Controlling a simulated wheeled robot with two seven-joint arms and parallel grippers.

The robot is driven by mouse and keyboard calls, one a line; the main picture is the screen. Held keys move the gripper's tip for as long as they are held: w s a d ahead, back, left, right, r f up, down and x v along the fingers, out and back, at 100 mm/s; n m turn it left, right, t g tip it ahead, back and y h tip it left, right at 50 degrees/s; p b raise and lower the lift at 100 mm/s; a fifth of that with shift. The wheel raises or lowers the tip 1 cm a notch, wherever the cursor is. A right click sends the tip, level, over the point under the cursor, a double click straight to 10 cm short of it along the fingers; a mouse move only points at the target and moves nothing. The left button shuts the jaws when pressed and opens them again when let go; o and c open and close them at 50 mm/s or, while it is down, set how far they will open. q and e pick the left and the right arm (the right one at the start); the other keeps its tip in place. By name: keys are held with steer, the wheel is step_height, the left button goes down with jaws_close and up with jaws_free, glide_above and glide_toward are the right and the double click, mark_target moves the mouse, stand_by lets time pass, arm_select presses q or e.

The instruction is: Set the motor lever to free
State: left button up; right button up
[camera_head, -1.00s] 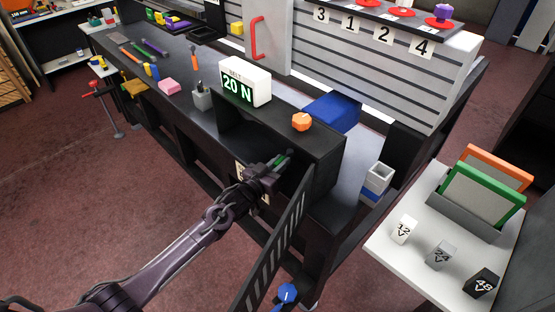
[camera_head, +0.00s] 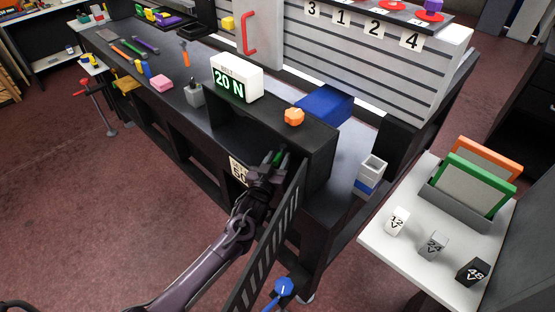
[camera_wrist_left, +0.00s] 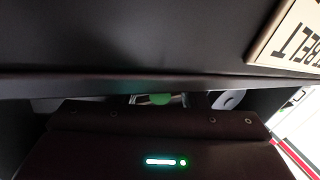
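My left gripper (camera_head: 272,160) reaches in at the open front of the dark cabinet, at the right end of the bench. A green piece (camera_head: 281,158) shows at its fingertips; I cannot tell for sure that it is the motor lever's handle. In the left wrist view, a round green end (camera_wrist_left: 160,98) shows small, just past the dark gripper body. The fingers are mostly hidden there, so I cannot tell whether they are open or shut. The rest of the lever is hidden. My right gripper is not in view.
A slotted dark door panel (camera_head: 268,245) stands open close to the right of my left arm. A blue knob (camera_head: 283,288) is near its lower end. On the cabinet are the "20 N" display (camera_head: 236,80) and an orange knob (camera_head: 294,116). A white side table (camera_head: 385,238) stands right.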

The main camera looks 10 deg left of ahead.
arm_select(q)
steer(key=shift+s+a+f, duration=0.1)
steer(key=shift+s, duration=0.3)
steer(key=s+a, duration=0.1)
steer(key=s, duration=0.6)
steer(key=shift+a, duration=0.1)
